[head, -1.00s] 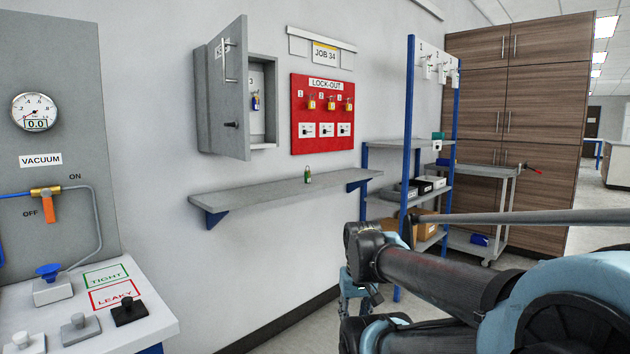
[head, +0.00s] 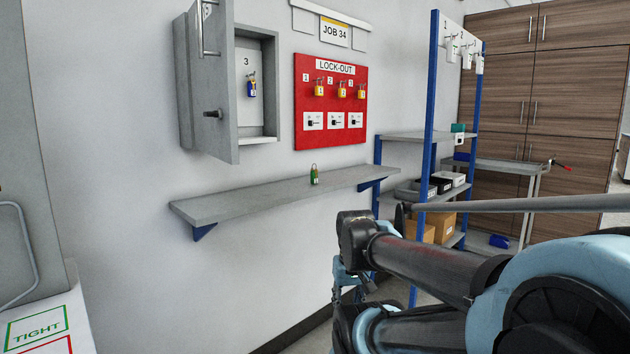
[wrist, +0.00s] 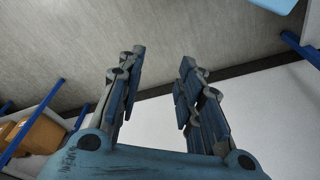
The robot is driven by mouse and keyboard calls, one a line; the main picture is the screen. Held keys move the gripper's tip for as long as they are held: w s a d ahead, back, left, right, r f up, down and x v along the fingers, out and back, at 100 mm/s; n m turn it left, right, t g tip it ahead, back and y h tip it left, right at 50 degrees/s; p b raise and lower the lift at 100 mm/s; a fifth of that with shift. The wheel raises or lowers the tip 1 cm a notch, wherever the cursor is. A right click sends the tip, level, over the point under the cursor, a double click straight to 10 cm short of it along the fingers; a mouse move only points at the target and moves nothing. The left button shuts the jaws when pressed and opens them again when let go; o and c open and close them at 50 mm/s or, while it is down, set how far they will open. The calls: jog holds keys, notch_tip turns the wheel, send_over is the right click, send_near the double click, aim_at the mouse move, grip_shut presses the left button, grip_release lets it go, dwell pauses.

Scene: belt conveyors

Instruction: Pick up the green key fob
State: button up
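The green key fob (head: 314,176) is a small green item with a ring or shackle at its top. It stands on the grey wall shelf (head: 240,200), below the red lock-out board, in the head view. My gripper (wrist: 158,85) shows in the wrist view with its two fingers spread apart and nothing between them. In the head view my gripper is mostly hidden by my arm, low and right of the shelf, well apart from the fob. The fob does not show in the wrist view.
The red lock-out board (head: 302,80) carries yellow padlocks. A blue-framed rack (head: 429,120) with boxes and a trolley (head: 532,190) stand to the right.

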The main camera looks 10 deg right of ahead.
jog(key=shift+o, duration=0.3)
jog(key=shift+a, duration=0.2)
jog(key=o, duration=0.4)
jog(key=shift+s+r, duration=0.15)
jog(key=shift+r, duration=0.05)
jog(key=w+a+r+n+t+y, duration=0.1)
jog(key=w+a+r+n+y, duration=0.1)
jog(key=w+a+r, duration=0.3)
jog(key=w+a+r+n+t+y, duration=0.1)
jog(key=w+r+y, duration=0.2)
jog(key=w, duration=0.4)
jog(key=n+t+y, duration=0.4)
jog(key=t+y, duration=0.2)
jog(key=t, duration=0.4)
send_near(316, 172)
jog(key=x, duration=1.1)
jog(key=shift+w+f, duration=0.1)
